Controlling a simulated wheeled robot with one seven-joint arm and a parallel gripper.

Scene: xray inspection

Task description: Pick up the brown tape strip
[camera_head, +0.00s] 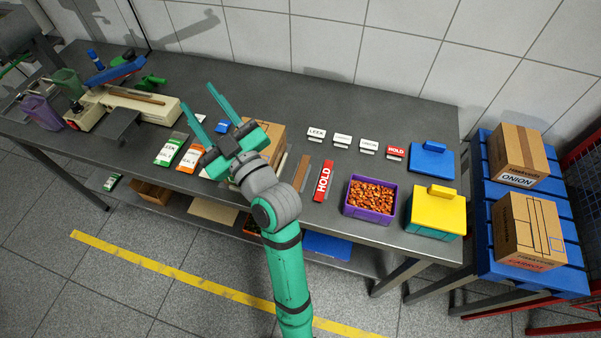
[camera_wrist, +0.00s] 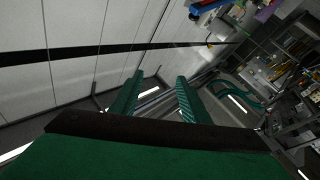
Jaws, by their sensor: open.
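A brown tape strip (camera_head: 301,173) lies on the grey table in the head view, between a cardboard box and the red HOLD strip. My gripper (camera_head: 198,100) is raised over the table to the left of the strip, in front of the cardboard box. Its two green fingers are spread wide, with nothing between them. In the wrist view my gripper (camera_wrist: 160,78) points towards the wall and past the table, and the brown strip does not show there. My arm and gripper hide part of the cardboard box.
The red HOLD strip (camera_head: 323,181) lies just right of the brown strip. A purple bin (camera_head: 370,213) of orange bits and a yellow-lidded box (camera_head: 437,212) stand farther right. Small label cards (camera_head: 342,141) line the back. A cream machine (camera_head: 150,108) stands at the left.

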